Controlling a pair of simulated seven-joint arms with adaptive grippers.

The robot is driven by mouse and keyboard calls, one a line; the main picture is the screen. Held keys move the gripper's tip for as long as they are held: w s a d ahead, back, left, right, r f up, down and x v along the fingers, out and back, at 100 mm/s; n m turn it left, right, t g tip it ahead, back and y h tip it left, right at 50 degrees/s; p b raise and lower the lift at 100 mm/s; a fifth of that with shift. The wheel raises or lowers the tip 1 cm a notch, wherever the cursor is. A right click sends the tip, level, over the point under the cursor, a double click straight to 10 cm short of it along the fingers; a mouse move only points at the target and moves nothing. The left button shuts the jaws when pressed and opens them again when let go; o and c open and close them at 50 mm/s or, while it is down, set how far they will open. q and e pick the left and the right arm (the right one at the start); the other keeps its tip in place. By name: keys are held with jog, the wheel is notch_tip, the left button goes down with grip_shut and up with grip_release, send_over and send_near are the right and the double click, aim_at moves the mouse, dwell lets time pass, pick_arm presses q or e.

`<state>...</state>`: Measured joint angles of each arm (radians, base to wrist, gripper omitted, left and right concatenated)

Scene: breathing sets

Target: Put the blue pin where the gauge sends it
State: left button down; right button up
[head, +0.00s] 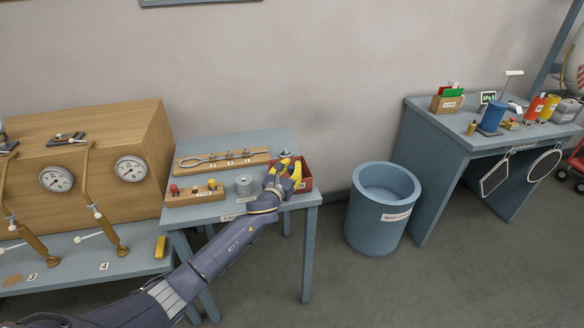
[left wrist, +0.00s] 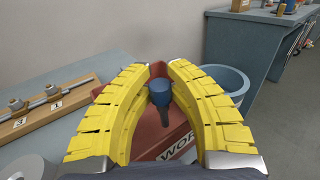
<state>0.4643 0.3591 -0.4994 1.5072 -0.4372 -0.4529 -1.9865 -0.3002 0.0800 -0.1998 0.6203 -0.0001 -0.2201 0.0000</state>
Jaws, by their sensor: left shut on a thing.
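My left gripper (head: 286,168) reaches over the red box (head: 306,180) at the right end of the small blue-grey table. In the left wrist view its yellow fingers (left wrist: 160,72) close around the blue pin (left wrist: 159,94), which has a blue head and a dark shaft pointing down. Below the pin is the red box (left wrist: 150,134), with a label partly reading "WOR". A grey ring-like cylinder (head: 243,185) stands left of the gripper. A wooden board (head: 222,160) with a looped rod and numbered pegs lies at the back. I cannot tell which piece is the gauge.
A wooden block (head: 195,194) with red and yellow pins sits at the table's front left. A blue bin (head: 379,222) stands on the floor to the right. A workbench (head: 440,145) with tools is farther right. A wooden cabinet with dials (head: 130,168) stands left.

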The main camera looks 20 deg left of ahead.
pick_arm(q)
jog(key=shift+f, duration=0.4)
